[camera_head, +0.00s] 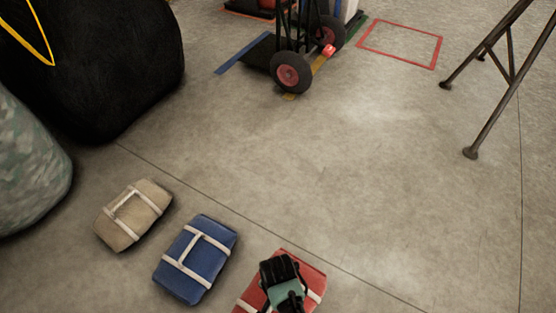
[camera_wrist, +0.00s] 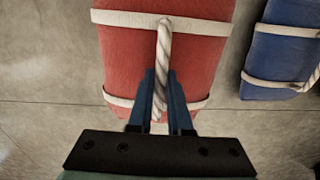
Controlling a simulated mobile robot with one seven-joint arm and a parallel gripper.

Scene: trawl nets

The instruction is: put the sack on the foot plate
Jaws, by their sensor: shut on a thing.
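A red sack (camera_head: 308,273) with pale straps lies on the concrete floor at the bottom of the head view. My gripper (camera_head: 280,270) is over it and hides part of its top. In the wrist view the two blue fingers (camera_wrist: 160,88) are shut on the rope handle of the red sack (camera_wrist: 118,55). The sack appears to rest on the floor. A hand truck (camera_head: 300,45) with red-hubbed wheels stands at the top centre. A dark flat plate (camera_head: 258,52) lies beside its left wheel; I cannot tell whether this is the foot plate.
A blue sack (camera_head: 196,258) and a tan sack (camera_head: 132,214) lie to the left. A big black bundle (camera_head: 100,70) and a mottled green one (camera_head: 25,165) fill the left side. Metal trestle legs (camera_head: 500,90) stand at right. The middle floor is clear.

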